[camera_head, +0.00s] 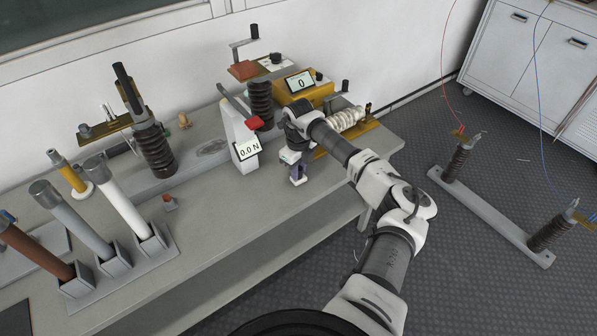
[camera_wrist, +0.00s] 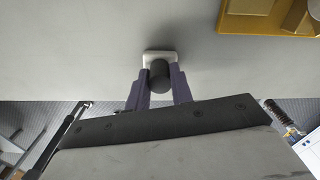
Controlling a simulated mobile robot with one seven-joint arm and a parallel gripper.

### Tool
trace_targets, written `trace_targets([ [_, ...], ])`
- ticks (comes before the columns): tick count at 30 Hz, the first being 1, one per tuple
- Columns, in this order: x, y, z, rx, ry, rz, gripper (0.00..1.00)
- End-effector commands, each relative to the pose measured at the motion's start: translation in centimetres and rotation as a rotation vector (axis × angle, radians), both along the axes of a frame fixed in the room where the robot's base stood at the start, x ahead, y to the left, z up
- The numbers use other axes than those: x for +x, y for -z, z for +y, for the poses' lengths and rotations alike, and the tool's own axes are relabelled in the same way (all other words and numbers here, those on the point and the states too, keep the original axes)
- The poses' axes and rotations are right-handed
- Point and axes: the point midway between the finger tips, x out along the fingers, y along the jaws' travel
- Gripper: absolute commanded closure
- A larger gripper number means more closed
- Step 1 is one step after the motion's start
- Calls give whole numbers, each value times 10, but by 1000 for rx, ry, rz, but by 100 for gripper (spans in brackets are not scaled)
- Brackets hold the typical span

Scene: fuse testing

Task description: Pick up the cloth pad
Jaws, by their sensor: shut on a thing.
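My gripper (camera_head: 298,174) points down over the right part of the grey bench, just right of the white gauge. In the wrist view its two purple fingers (camera_wrist: 159,85) are shut on a short dark round handle. The handle has a pale square pad (camera_wrist: 158,55) at its end, which I take to be the cloth pad. The pad is close to the pale bench surface; I cannot tell whether it touches. In the head view the pad is hidden by the gripper or too small to make out.
A white gauge (camera_head: 243,140) reading 0.0 N stands left of the gripper. A yellow tester (camera_head: 306,93) and a ribbed white insulator (camera_head: 346,119) stand behind and right. Fuse tubes (camera_head: 122,197) stand in holders at left. The bench's front middle (camera_head: 235,205) is clear.

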Motion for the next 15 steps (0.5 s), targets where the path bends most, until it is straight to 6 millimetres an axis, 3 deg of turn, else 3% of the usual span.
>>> trace_targets([
  [8,1,-33,-1,-2,-1,-5,100],
  [15,1,-99,-1,-4,-1,-7,100],
])
